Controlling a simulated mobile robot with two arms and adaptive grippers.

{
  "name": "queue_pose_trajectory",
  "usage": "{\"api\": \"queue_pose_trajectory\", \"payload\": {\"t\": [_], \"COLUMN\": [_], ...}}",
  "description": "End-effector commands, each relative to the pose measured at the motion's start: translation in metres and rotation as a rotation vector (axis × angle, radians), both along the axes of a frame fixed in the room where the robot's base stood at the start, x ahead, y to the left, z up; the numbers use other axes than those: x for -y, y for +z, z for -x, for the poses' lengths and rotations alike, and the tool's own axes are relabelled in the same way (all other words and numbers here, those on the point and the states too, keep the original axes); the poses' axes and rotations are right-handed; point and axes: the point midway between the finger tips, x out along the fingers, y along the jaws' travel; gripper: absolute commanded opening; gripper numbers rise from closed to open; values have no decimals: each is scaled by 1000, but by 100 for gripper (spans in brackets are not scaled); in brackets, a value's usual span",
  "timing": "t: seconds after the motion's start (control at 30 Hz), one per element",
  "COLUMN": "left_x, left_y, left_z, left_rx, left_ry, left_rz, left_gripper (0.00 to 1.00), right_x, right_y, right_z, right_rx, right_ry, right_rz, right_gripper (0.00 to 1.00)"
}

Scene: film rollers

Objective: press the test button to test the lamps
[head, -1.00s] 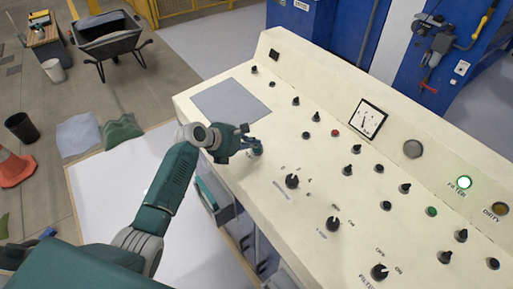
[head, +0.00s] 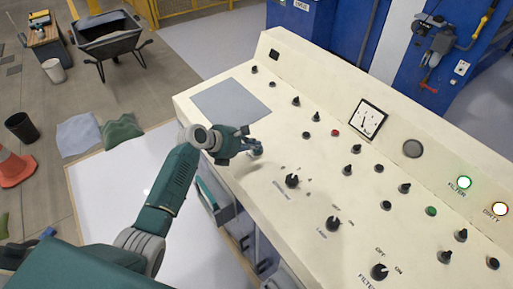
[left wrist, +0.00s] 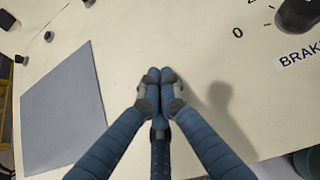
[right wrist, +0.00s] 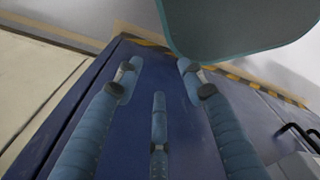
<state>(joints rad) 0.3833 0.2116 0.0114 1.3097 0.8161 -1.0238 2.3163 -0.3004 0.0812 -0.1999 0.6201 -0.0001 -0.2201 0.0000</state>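My left gripper (head: 254,149) is over the near left part of the cream control panel (head: 290,110). In the left wrist view its fingers (left wrist: 160,76) are closed together, with nothing visible between them, and the tips point at the panel. A test button cannot be made out; anything directly under the fingertips is hidden, and contact is unclear. The FILTER lamp (head: 464,183) glows green-white. The DIRTY lamp (head: 499,209) glows bright white with a reddish rim. My right gripper (right wrist: 160,68) has its fingers apart and empty over a dark blue surface (right wrist: 130,120).
Dark knobs, including a large one (head: 292,181) near the left gripper, and small buttons cover the panel. A gauge (head: 368,119) and an unlit grey disc (head: 413,149) sit farther right. A flat grey plate (head: 230,105) lies left of the gripper. A wheelbarrow (head: 107,40) stands behind.

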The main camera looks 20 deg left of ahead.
Motion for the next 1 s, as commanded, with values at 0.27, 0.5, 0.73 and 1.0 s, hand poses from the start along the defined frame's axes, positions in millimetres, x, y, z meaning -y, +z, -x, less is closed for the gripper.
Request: {"api": "queue_pose_trajectory", "payload": {"t": [0.27, 0.5, 0.73, 1.0], "left_x": [0, -1, -1, -1], "left_y": [4, 14, 16, 18], "left_z": [2, 2, 2, 2], "left_rx": [-5, -5, -3, -2], "left_ry": [0, 0, 0, 0], "left_rz": [0, 0, -1, 0], "left_gripper": [0, 0, 0, 0], "right_x": [0, -1, -2, -2], "right_y": [8, 23, 27, 29], "right_z": [0, 0, 0, 0], "right_rx": [0, 0, 1, 1], "right_ry": [0, 0, -1, -1], "right_rz": [0, -1, -2, -2], "right_gripper": [40, 40, 40, 40]}}
